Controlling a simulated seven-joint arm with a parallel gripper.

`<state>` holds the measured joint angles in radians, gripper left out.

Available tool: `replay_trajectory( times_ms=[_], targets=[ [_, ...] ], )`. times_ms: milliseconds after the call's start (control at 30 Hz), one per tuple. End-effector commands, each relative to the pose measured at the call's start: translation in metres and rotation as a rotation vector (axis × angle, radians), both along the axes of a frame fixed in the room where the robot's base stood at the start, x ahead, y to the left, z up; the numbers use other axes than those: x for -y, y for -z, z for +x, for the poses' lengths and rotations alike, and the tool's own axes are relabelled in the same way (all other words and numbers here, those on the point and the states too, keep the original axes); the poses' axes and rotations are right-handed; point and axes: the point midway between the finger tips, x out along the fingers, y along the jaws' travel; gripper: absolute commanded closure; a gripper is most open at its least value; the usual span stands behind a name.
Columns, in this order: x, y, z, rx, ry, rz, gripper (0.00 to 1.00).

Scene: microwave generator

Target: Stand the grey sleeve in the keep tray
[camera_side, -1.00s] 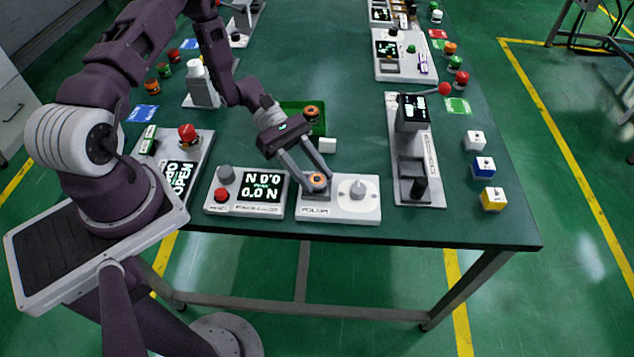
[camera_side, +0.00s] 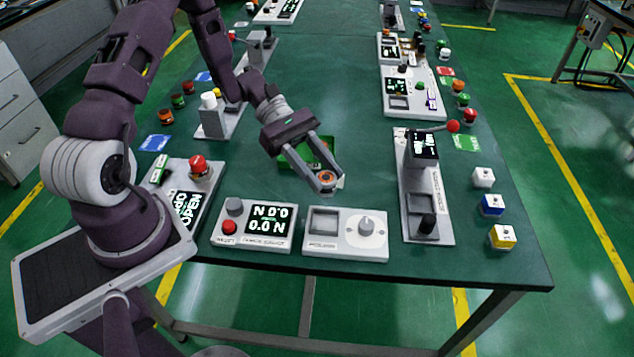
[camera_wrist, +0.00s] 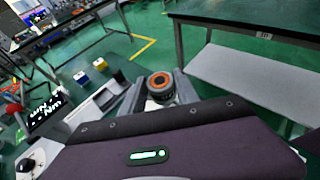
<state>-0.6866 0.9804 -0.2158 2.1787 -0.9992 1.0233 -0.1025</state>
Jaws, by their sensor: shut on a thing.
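The grey sleeve (camera_side: 328,179), a short dark cylinder with an orange ring on top, is between the fingertips of my gripper (camera_side: 327,183). My gripper is shut on it and holds it raised, apart from the white panel below. The sleeve (camera_wrist: 160,85) also shows in the wrist view, with its orange rim and dark centre. The green tray (camera_side: 287,162), seemingly the keep tray, lies on the table behind my gripper. My fingers hide much of the tray's inside, so what is in it is unclear.
A white panel with a square recess and knob (camera_side: 345,247) stands in front, beside a force readout (camera_side: 254,227). A press with a red-knobbed lever (camera_side: 425,200) stands to the right. A small white block is partly hidden behind the sleeve. Coloured cubes (camera_side: 493,205) line the right edge.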

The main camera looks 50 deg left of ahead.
Motion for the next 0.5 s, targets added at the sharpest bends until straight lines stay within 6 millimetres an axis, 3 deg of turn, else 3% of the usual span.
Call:
replay_trajectory(
  times_ms=[167,300,500],
  targets=[
    [-0.051,0.003,0.032,-0.015,-0.22,-0.003,1.0],
    [-0.115,0.008,0.058,-0.018,-0.463,-0.004,1.0],
    [-0.202,0.012,0.073,-0.004,-0.747,0.0,1.0]
  ],
)
